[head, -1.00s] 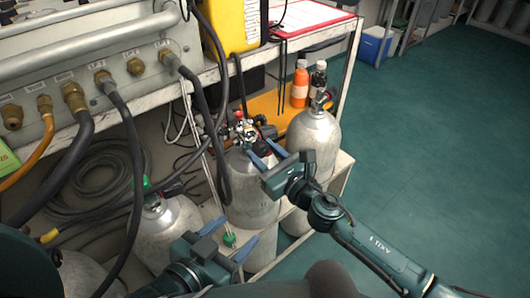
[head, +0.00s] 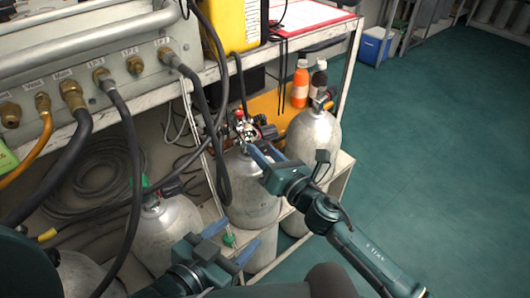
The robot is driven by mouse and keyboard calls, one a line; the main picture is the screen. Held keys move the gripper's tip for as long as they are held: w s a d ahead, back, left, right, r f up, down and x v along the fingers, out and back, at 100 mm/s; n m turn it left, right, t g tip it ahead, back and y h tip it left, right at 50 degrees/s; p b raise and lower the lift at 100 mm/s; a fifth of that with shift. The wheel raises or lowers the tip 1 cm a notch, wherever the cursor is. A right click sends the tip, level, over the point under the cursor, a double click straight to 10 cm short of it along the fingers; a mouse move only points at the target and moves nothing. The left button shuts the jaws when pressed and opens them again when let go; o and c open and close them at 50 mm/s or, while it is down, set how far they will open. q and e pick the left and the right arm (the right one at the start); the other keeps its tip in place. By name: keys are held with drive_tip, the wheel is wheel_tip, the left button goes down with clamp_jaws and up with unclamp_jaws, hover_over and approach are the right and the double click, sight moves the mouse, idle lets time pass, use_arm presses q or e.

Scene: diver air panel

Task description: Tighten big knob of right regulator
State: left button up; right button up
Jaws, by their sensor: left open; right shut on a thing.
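The regulator (head: 243,128) sits on top of the middle silver cylinder (head: 250,200), with a red part and dark round parts. My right gripper (head: 256,152) is at the regulator's near side, its blue fingers closed on a part there. The gripped part is mostly hidden by the fingers; it looks like the big dark knob. My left gripper (head: 232,243) is open and empty, low in front of the middle cylinder, apart from the regulator. A green fitting (head: 230,240) on a thin tube shows between or behind its fingers.
Another silver cylinder (head: 313,140) stands close right of the regulator, and one (head: 165,228) with a green-marked valve stands left. Black hoses (head: 128,150) hang from the metal panel (head: 90,60). Floor at right is clear.

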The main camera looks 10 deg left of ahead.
drive_tip(key=shift+f+m, duration=0.1)
drive_tip(key=shift+m, duration=0.2)
drive_tip(key=o, duration=1)
drive_tip(key=v, duration=1.3)
drive_tip(key=shift+s, duration=0.1)
